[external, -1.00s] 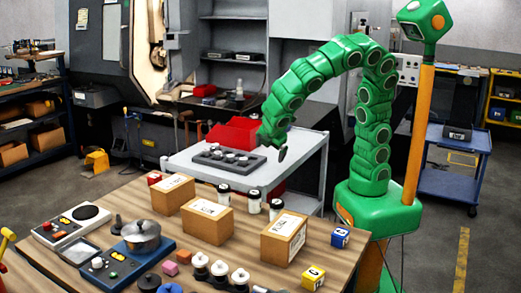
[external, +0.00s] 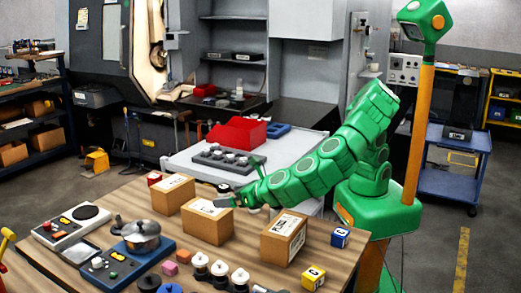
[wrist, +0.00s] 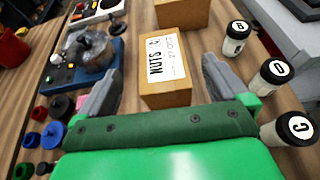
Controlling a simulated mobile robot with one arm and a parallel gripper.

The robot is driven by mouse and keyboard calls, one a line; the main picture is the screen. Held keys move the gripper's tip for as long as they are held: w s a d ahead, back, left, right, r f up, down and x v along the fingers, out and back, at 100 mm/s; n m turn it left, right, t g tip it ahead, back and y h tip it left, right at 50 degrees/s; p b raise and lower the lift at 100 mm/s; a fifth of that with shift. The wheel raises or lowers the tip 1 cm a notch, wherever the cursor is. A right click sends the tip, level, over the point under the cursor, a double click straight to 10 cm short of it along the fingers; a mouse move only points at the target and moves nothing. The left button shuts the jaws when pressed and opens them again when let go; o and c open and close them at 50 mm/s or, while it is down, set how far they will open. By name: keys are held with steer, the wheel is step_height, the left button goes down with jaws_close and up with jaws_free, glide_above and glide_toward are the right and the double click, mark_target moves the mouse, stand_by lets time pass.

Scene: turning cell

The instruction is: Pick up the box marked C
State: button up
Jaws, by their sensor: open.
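A yellow cube (external: 313,277) at the table's front right edge bears a letter that looks like C or G. A blue cube (external: 340,237) and a red cube (external: 154,178) also stand on the table; their letters are too small to read. In the wrist view a white jar (wrist: 288,130) has a dark lid marked C, at the lower right.
Two other cartons (external: 173,194) (external: 284,238) flank the middle one. Other lidded jars (wrist: 236,40) (wrist: 271,78) stand right of the fingers. A scale with a pot (external: 141,236) and several knobbed weights (external: 219,270) lie left and front. A cart (external: 185,161) stands behind.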

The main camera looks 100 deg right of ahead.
mark_target(225, 217)
step_height(225, 217, down, 8)
steer(key=shift+w+r, duration=0.1)
steer(key=shift+r, duration=0.15)
steer(key=shift+x, duration=1.3)
steer(key=shift+r, duration=0.1)
steer(key=shift+c, duration=0.5)
steer(key=c, duration=1.2)
